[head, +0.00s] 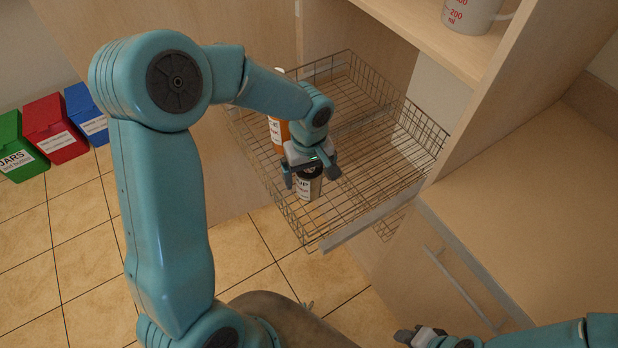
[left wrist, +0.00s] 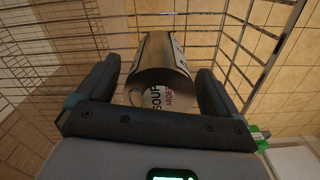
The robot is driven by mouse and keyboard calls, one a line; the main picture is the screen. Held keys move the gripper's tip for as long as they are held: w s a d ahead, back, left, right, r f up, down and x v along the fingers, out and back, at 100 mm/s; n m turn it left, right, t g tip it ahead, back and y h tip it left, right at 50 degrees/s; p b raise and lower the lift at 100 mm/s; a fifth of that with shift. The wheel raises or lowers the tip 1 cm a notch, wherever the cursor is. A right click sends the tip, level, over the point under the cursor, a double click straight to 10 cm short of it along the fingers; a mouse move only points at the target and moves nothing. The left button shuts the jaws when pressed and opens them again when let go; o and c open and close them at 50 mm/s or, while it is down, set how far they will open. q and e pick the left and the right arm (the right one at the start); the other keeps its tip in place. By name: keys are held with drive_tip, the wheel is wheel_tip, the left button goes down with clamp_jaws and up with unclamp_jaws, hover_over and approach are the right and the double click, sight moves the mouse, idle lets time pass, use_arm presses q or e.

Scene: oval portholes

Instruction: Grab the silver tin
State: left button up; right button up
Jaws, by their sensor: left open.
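The silver tin (head: 308,189) stands in the wire basket (head: 398,135), near its front left corner; it has a white label that reads like soup. In the left wrist view the tin (left wrist: 163,62) lies between the two dark fingers, with its metal side and label showing. My left gripper (head: 312,178) is open over the tin, one finger on either side. Gaps seem to show between fingers and tin, so it is not gripped. The gripper hides part of the tin's top in the head view. My right gripper (head: 420,336) is low at the bottom edge; its jaws are unclear.
An orange container (head: 279,132) stands in the basket just behind my left gripper. The basket's wire walls rise close around the tin. A measuring jug (head: 470,12) is on the shelf above. A counter (head: 530,190) lies right. Green, red and blue bins stand far left.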

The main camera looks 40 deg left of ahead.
use_arm(q)
drive_tip(key=shift+a, duration=0.1)
drive_tip(key=c, duration=1.4)
drive_tip(key=shift+w, duration=0.1)
